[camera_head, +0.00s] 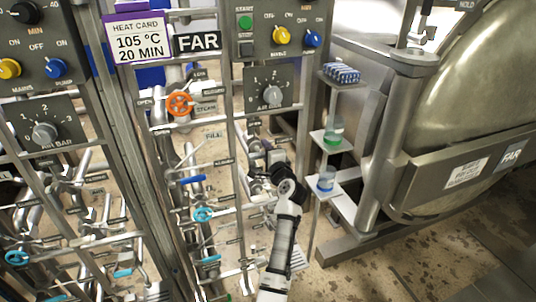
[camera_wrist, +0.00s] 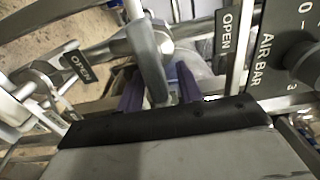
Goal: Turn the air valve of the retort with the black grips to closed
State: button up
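My gripper (camera_head: 284,178) is at the pipework of the panel marked FAR, below its dial plate. In the wrist view its two purple fingers (camera_wrist: 158,88) stand apart. A grey metal valve lever (camera_wrist: 148,62) runs between or just beyond them; I cannot tell whether it touches either finger. Tags reading OPEN (camera_wrist: 80,66) hang to the left and right of the lever. An AIR BAR dial plate (camera_wrist: 272,50) stands at the right of the wrist view. Black grips cannot be made out clearly, and my wrist hides part of the valve in the head view.
An orange handwheel (camera_head: 180,103) marked STEAM and a blue handwheel (camera_head: 203,215) are left of my arm. Small shelves (camera_head: 331,141) with a green-filled beaker and a blue-filled one stand close right. The large retort (camera_head: 480,100) is farther right. Another pipe panel fills the left.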

jog(key=b+v, duration=0.3)
jog(key=v, duration=1)
jog(key=shift+s, duration=0.35)
jog(key=shift+d, duration=0.1)
dwell(0.3)
